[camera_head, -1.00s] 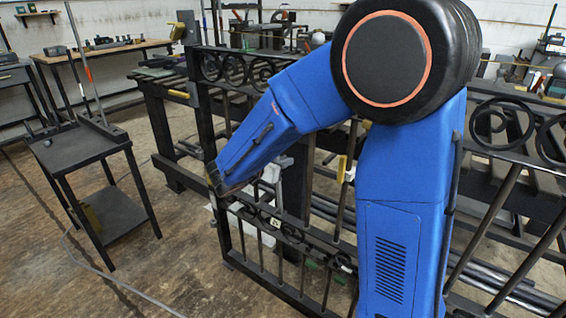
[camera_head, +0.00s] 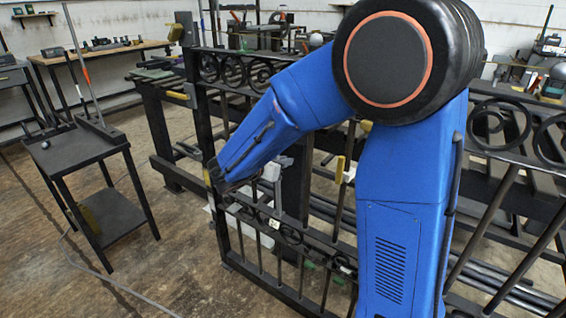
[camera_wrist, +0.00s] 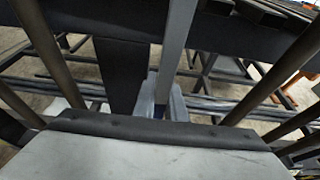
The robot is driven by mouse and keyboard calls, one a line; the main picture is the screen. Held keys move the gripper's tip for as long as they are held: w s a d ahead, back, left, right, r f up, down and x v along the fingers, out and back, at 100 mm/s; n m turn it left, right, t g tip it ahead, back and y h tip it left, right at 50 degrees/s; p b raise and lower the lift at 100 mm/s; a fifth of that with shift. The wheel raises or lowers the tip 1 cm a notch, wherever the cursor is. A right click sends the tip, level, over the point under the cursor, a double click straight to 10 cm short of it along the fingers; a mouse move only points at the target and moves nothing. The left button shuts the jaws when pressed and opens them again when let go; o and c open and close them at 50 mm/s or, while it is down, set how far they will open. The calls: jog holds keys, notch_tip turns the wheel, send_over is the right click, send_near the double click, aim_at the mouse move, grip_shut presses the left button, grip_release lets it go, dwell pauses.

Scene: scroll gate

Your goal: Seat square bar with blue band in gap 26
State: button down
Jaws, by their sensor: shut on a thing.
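A light grey square bar (camera_wrist: 178,45) runs down the middle of the wrist view, close to the camera. The black gate (camera_head: 262,232) has a rail of scrolls and thin upright bars below. Dark round bars (camera_wrist: 45,50) slant on both sides in the wrist view. Gap 26 cannot be picked out; the small tags are unreadable.
A small black side table (camera_head: 75,150) stands at the left, with open floor between it and the gate. Long dark bars (camera_head: 500,283) lie low behind the gate. A workbench (camera_head: 110,52) stands at the back left.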

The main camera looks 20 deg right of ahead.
jog(key=shift+w+d, duration=0.25)
jog(key=shift+d, duration=0.2)
dwell(0.3)
jog(key=c, duration=1.7)
grip_release()
jog(key=shift+a, duration=0.1)
jog(key=v, duration=1.7)
jog(key=shift+r, duration=0.3)
